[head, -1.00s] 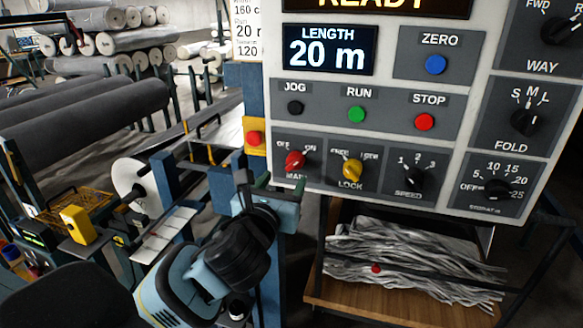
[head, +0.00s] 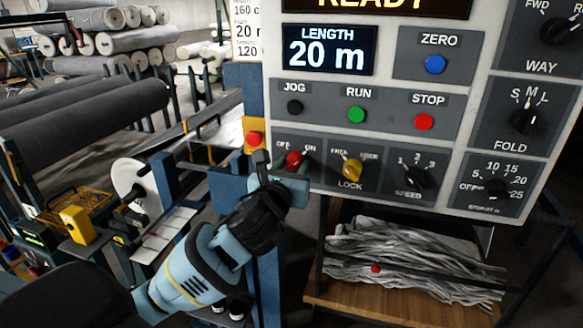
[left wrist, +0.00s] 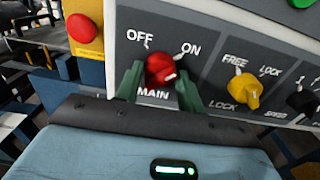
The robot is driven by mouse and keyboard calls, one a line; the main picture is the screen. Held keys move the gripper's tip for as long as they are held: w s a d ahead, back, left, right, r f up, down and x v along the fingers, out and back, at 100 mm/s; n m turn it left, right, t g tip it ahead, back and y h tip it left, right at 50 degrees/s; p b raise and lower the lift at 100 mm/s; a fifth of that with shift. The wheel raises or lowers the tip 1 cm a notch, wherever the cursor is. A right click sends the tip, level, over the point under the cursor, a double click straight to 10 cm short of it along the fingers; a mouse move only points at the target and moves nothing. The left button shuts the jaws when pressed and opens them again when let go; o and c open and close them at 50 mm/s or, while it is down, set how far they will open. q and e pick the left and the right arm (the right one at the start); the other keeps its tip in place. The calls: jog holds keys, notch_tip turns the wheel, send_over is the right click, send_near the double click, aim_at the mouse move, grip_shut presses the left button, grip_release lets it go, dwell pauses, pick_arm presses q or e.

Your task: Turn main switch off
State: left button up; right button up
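The red MAIN switch knob (head: 294,158) is at the lower left of the control panel, with OFF to its upper left and ON to its upper right. It also shows in the left wrist view (left wrist: 159,68), with a pale mark on its right side; I cannot tell its exact setting. My left gripper (head: 284,167) is at the knob, its body below. In the left wrist view its two green fingers (left wrist: 160,86) stand open on either side of the knob, with a narrow gap visible on the left. My right gripper is out of view.
The yellow LOCK knob (head: 351,169) is just right of MAIN, then the black SPEED knob (head: 415,176). A red button on a yellow box (head: 254,139) is close on the left. A wooden shelf (head: 390,308) with grey strips is below the panel.

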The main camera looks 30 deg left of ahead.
pick_arm(q)
jog(key=c, duration=0.5)
jog(key=shift+c, duration=0.2)
jog(key=n, duration=0.3)
jog(key=shift+n, duration=0.4)
jog(key=n, duration=0.3)
jog(key=shift+n, duration=0.3)
jog(key=n, duration=0.5)
jog(key=shift+d+n, duration=0.1)
jog(key=shift+n, duration=0.2)
jog(key=n, duration=0.4)
jog(key=shift+n, duration=0.6)
jog(key=o, duration=1)
jog(key=shift+r, duration=0.1)
